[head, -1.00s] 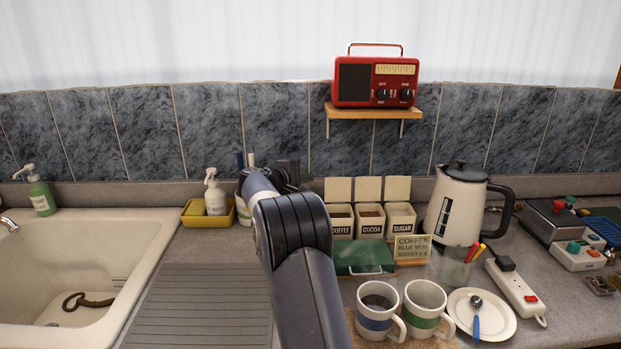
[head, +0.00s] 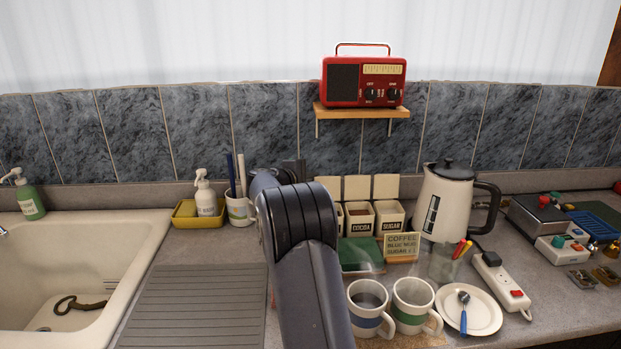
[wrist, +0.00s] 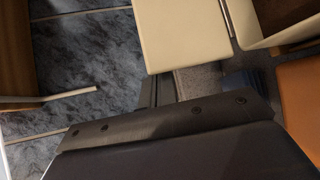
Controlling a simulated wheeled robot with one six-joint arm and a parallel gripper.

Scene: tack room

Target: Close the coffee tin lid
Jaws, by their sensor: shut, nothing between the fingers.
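The coffee tin (head: 340,220) is the leftmost of three square cream tins and is mostly hidden behind my arm in the head view. Its cream lid (head: 328,188) stands open and upright at the back. The lid also shows in the wrist view (wrist: 183,32), beside a tin (wrist: 283,14) with brown contents. My gripper (head: 295,170) is shut and empty, just left of the lid and near its height. In the wrist view its dark fingers (wrist: 153,92) lie close to the lid's edge; I cannot tell whether they touch.
The cocoa tin (head: 359,217) and sugar tin (head: 389,216) stand to the right with lids open. A recipe card (head: 402,246), kettle (head: 446,205) and two mugs (head: 412,305) are near. A radio shelf (head: 362,112) is above. The drainboard (head: 195,305) is clear.

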